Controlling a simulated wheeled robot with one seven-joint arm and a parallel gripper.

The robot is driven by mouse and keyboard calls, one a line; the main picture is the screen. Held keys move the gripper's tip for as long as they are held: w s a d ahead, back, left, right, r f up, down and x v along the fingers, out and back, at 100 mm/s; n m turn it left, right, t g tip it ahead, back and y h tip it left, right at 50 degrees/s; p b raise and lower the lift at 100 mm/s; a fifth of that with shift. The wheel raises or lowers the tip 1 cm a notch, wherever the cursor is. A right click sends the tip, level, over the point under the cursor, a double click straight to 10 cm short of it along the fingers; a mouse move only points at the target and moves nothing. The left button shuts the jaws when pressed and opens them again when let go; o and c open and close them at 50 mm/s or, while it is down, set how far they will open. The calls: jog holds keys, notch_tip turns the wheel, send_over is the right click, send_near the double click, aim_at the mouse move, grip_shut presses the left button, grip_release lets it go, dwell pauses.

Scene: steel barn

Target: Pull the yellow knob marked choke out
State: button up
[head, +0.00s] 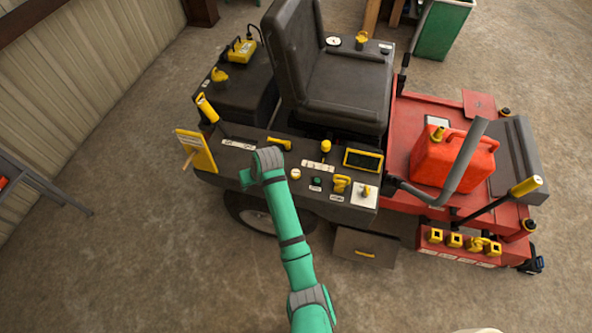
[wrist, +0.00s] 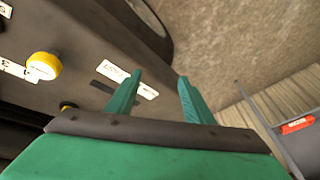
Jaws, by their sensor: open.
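In the head view, a small yellow knob (head: 295,173) sits on the mower's dark console just right of my wrist. My gripper (wrist: 160,78) is open, with nothing between its two green fingers. In the head view my gripper (head: 246,178) is over the console's left part, and my wrist hides some of the panel.
The console also carries a yellow-topped lever (head: 326,147), a yellow-framed display (head: 363,160) and a yellow handle (head: 279,143). A yellow plate (head: 196,151) stands upright at its left end. The seat (head: 345,85) rises behind. Open floor lies in front and left.

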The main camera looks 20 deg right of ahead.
jog(key=w+d+r+g+h, duration=0.1)
jog(key=w+d+r+g, duration=0.1)
jog(key=d+r, duration=0.35)
notch_tip(320, 180, up, 5)
jog(key=g+h, duration=0.1)
jog(key=g, duration=0.1)
send_over(296, 173)
notch_tip(296, 173, down, 10)
jog(key=shift+d, duration=0.15)
jog(key=shift+a+f, duration=0.25)
jog(key=shift+f, duration=0.1)
